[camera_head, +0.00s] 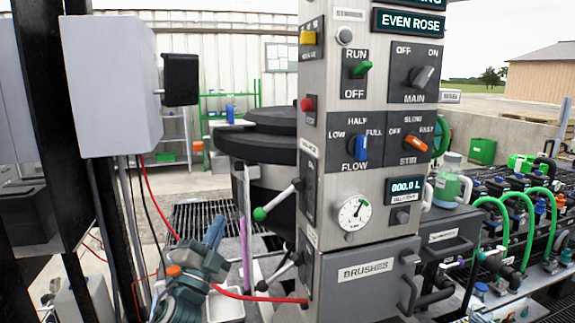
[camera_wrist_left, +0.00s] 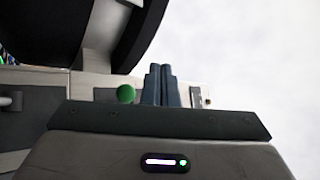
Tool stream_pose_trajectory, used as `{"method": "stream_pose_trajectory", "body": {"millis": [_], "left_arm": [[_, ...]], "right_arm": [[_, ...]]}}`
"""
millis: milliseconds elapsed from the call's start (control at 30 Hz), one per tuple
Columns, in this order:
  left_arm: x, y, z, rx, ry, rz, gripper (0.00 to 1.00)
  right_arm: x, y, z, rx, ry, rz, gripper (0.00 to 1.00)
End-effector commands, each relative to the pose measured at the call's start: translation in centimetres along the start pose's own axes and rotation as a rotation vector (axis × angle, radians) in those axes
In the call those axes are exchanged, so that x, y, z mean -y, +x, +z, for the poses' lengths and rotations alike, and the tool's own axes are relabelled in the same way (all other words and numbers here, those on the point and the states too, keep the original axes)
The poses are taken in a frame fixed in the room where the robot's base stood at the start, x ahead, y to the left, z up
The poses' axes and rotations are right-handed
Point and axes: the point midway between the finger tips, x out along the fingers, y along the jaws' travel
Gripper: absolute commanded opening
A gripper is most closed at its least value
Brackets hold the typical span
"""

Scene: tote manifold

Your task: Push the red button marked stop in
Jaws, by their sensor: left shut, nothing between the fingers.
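The red button (camera_head: 307,104) sits on a dark plate on the narrow left face of the grey control column, below a yellow button (camera_head: 308,38). Its marking is too small to read. My left gripper (camera_head: 216,229) is low and left of the column, fingers pointing up, well below the button and apart from it. In the left wrist view its two fingers (camera_wrist_left: 161,84) are together with nothing between them. The red button cannot be made out in that view. My right gripper is in neither view.
A lever with a green knob (camera_head: 259,214) sticks out left from the column, between gripper and button height; the knob also shows in the wrist view (camera_wrist_left: 126,94). A lower lever has a black knob (camera_head: 262,286). A dark round drum (camera_head: 262,146) stands behind. A grey box (camera_head: 112,85) hangs left.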

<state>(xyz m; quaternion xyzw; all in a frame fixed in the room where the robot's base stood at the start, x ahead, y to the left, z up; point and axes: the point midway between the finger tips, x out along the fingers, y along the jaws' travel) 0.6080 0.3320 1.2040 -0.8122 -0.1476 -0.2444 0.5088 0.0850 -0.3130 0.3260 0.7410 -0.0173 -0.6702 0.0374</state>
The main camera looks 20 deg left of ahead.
Motion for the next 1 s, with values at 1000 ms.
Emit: {"method": "stream_pose_trajectory", "body": {"millis": [1000], "left_arm": [[19.0,12.3,-12.6,-1.184,1.475,-0.088,0.00]], "right_arm": [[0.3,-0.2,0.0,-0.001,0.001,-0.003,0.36]]}}
